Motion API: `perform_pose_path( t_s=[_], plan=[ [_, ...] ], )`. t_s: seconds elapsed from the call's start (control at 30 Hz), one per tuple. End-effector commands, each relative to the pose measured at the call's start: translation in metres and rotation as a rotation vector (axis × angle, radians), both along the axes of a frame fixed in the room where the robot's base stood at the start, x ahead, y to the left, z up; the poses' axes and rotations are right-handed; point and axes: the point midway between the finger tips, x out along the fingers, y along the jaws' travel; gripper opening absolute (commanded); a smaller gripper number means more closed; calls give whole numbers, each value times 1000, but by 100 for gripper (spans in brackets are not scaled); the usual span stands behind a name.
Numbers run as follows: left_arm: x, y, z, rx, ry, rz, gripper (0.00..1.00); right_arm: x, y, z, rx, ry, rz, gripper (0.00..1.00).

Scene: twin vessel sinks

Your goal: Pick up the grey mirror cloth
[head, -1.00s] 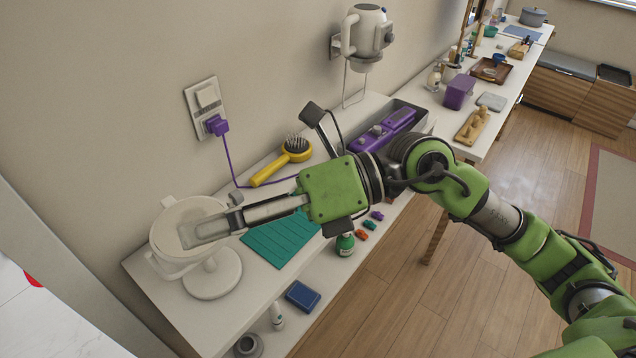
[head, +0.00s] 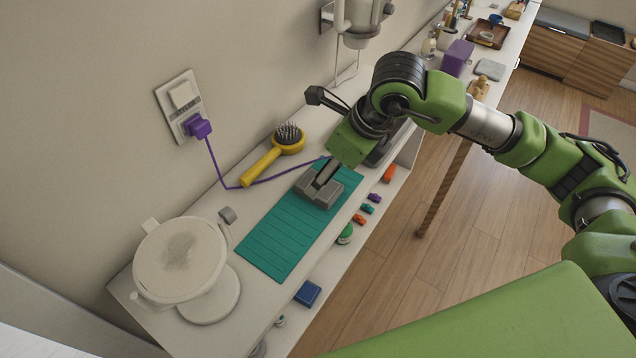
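A small grey, blocky folded piece (head: 312,192), which looks like the mirror cloth, lies at the far end of the teal ribbed mat (head: 275,238). My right gripper (head: 324,178) points down at it, its dark fingers touching or just above it. The fingers are largely hidden by the wrist, so I cannot tell whether they are closed on it. My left gripper is not in view. The round mirror (head: 165,275) on its white stand is at the left, with a grey smudge on its face.
A yellow hairbrush (head: 262,166) and a purple cord lie behind the mat; the cord's plug (head: 198,127) is in the wall socket. A lower shelf holds a blue box (head: 307,293) and several small coloured items. A light grey flat item (head: 490,69) lies on the far counter.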

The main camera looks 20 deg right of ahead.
Motion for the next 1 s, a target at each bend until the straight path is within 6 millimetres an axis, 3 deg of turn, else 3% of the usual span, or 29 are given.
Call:
perform_pose_path(
  t_s=[0.17,0.37,0.6,1.0],
  plan=[
    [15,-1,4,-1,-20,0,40,4,3,-12,-1,1,1,67],
    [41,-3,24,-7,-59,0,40,13,5,-32,0,5,0,67],
    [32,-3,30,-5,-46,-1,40,22,10,-59,0,0,1,67],
    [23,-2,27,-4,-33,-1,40,23,10,-61,0,-1,2,67]
  ],
)
